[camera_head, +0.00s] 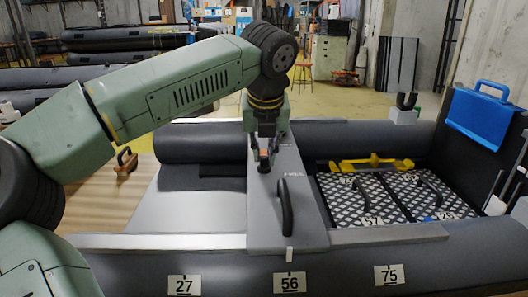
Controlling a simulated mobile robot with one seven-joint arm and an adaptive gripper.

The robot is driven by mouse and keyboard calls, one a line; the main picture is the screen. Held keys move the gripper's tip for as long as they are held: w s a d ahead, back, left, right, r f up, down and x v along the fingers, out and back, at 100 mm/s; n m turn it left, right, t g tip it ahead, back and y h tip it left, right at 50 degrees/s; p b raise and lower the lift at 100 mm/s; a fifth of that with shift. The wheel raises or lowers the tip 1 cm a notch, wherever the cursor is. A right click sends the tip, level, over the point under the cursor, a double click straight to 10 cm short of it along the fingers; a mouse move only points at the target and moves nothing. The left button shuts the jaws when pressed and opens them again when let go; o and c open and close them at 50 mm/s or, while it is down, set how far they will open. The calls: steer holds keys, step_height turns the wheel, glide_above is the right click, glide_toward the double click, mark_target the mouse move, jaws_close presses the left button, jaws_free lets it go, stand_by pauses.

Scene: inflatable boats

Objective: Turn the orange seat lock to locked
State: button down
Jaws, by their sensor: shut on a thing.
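The grey seat (262,220) lies across the inflatable boat's middle, with a black curved handle on its near part. The orange seat lock (264,155) shows only as a small orange-red spot with dark parts on the seat's far part. The word FREE is printed on the seat to its right. My gripper (266,146) points down over the lock from behind and is shut on it. My fingers hide most of the lock, so I cannot tell its exact angle.
Dark inflatable tubes (330,268) with number plates 27, 56 and 75 run along the front. Right of the seat are patterned hatch panels (348,208) with handles and a yellow part (371,163). A wooden surface (100,208) holds a brown-handled tool (126,162).

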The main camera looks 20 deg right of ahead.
steer(key=shift+s, duration=0.1)
steer(key=c, duration=1.6)
jaws_free()
steer(key=shift+o, duration=0.2)
steer(key=v, duration=1.2)
steer(key=shift+s+f, duration=0.1)
